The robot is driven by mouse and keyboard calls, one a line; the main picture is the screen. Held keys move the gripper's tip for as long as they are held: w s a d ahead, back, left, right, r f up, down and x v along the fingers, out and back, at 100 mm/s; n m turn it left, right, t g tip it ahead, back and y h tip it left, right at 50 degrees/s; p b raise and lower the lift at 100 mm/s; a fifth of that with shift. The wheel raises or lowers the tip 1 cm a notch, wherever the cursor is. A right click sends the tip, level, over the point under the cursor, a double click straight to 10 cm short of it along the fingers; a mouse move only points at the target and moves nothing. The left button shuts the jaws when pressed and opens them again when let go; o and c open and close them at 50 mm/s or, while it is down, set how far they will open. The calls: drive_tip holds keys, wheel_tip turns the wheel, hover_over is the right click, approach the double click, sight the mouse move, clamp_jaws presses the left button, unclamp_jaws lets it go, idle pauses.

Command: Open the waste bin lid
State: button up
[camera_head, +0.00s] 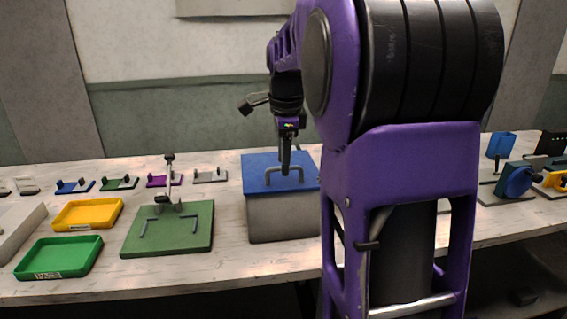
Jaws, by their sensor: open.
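The waste bin (275,220) is a grey box standing on the table, right of the green board. Its blue lid (258,162) is closed flat on top and carries a dark bar handle (270,175). My gripper (286,170) points down just above the lid, at the handle. Its fingers overlap the handle in this view, and I cannot tell whether they touch it. The jaws are open. The right side of the bin is partly hidden behind my purple arm.
A green board (190,238) with a lever clamp (168,180) stands left of the bin. Yellow (87,214) and green (60,257) trays lie further left. Several small coloured holders line the back. Blue devices (515,180) stand at the right. My arm hides the table right of the bin.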

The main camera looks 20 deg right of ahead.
drive_tip(key=shift+w+f, duration=0.1)
drive_tip(key=shift+f, duration=0.2)
clamp_jaws()
idle(1.3)
